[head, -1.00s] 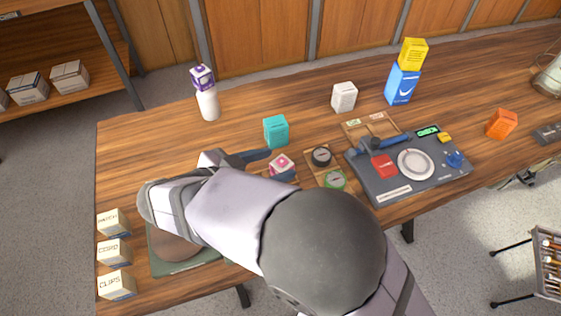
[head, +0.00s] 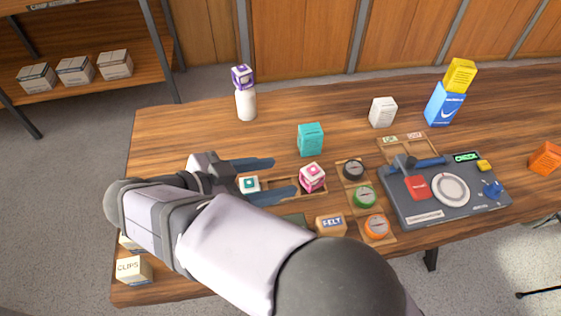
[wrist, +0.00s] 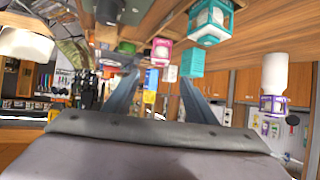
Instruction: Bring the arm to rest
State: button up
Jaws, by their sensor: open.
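My gripper (head: 284,176) is open, its two blue fingers pointing right above the left part of the table. No object is held between them. A small white box with a teal mark (head: 249,184) shows between the fingers in the head view, and a pink-and-white box (head: 312,177) stands just beyond the tips. In the wrist view, which looks upside down, my gripper (wrist: 160,82) also shows its fingers spread apart. The pink box (wrist: 161,52) and a teal box (wrist: 192,63) appear beyond them. My forearm hides the table's front left.
The wooden table (head: 180,135) holds a teal box (head: 310,139), a white bottle (head: 246,104) with a purple box on top, a FELT box (head: 331,225), a disc rack (head: 349,201) and a grey scale panel (head: 425,213). A CLIPS box (head: 134,270) sits front left.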

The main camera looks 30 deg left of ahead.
jog(key=w+d+r+n+g+h, duration=0.1)
jog(key=w+d, duration=0.5)
jog(key=d, duration=0.2)
jog(key=w+d+r+n+g+h, duration=0.1)
jog(key=w+d+g+h, duration=0.1)
jog(key=w+d, duration=0.4)
jog(key=w+d+r+n+g+h, duration=0.1)
jog(key=w+d, duration=0.5)
jog(key=d, duration=0.6)
jog(key=shift+w+r+g+h, duration=0.1)
jog(key=shift+r+g+h, duration=0.25)
jog(key=shift+g+h, duration=0.2)
jog(key=s+d+f+n+g, duration=0.2)
jog(key=d+f+g, duration=0.15)
jog(key=d, duration=0.55)
jog(key=s+d+f+g+y, duration=0.3)
jog(key=s+f+y, duration=0.7)
jog(key=s+f, duration=0.4)
notch_tip(320, 180, up, 15)
jog(key=w+p, duration=0.1)
jog(key=p, duration=1.5)
jog(key=shift+w+a, duration=0.3)
jog(key=shift+a, duration=0.05)
